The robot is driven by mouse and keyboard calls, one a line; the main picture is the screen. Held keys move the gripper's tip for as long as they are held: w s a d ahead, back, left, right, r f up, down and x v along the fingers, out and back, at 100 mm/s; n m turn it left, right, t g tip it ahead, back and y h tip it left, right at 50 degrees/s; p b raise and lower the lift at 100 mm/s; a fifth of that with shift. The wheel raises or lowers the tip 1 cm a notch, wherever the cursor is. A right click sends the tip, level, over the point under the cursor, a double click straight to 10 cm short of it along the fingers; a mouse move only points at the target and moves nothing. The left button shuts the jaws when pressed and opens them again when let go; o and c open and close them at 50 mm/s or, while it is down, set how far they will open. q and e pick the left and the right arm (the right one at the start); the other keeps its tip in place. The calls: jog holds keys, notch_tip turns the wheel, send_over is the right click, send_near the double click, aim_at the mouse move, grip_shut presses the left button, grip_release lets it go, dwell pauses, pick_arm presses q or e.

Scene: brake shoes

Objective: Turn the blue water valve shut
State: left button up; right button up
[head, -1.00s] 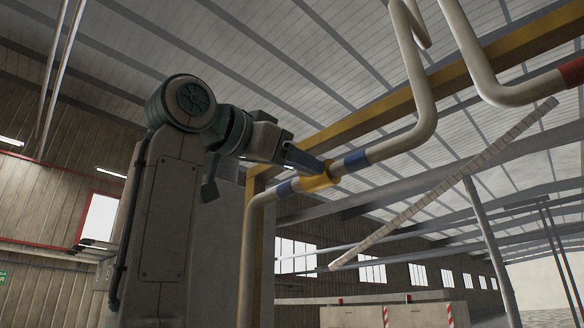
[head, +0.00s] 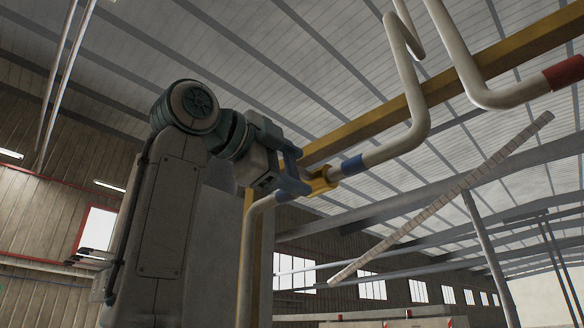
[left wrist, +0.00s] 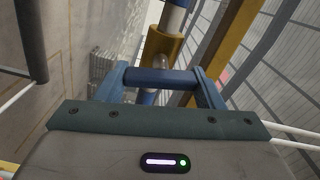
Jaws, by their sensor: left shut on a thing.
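The valve has a yellow body (head: 322,180) set in a white pipe with blue bands, in the middle of the head view. The yellow body also shows at the top of the left wrist view (left wrist: 166,48). My left gripper (head: 297,172) is right beside the valve body, at its left. In the left wrist view the blue handle (left wrist: 160,80) lies crosswise between my two fingers, and the gripper is shut on it. In the head view the gripper hides most of the handle. My right gripper is in neither view.
The white pipe (head: 398,147) bends up to the right of the valve. A yellow beam (head: 450,88) runs behind it. A second pipe with a red band (head: 563,73) is at the upper right. A grey wall (left wrist: 60,70) is close at left in the wrist view.

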pick_arm(q)
jog(key=shift+m, duration=1.1)
jog(key=shift+f, duration=0.1)
jog(key=o, duration=1)
jog(key=shift+s+a+f+b, duration=0.1)
jog(key=shift+s+a+b, duration=0.2)
jog(key=shift+b, duration=0.15)
jog(key=b+v, duration=0.4)
jog(key=v, duration=0.5)
jog(key=shift+s+a, duration=0.25)
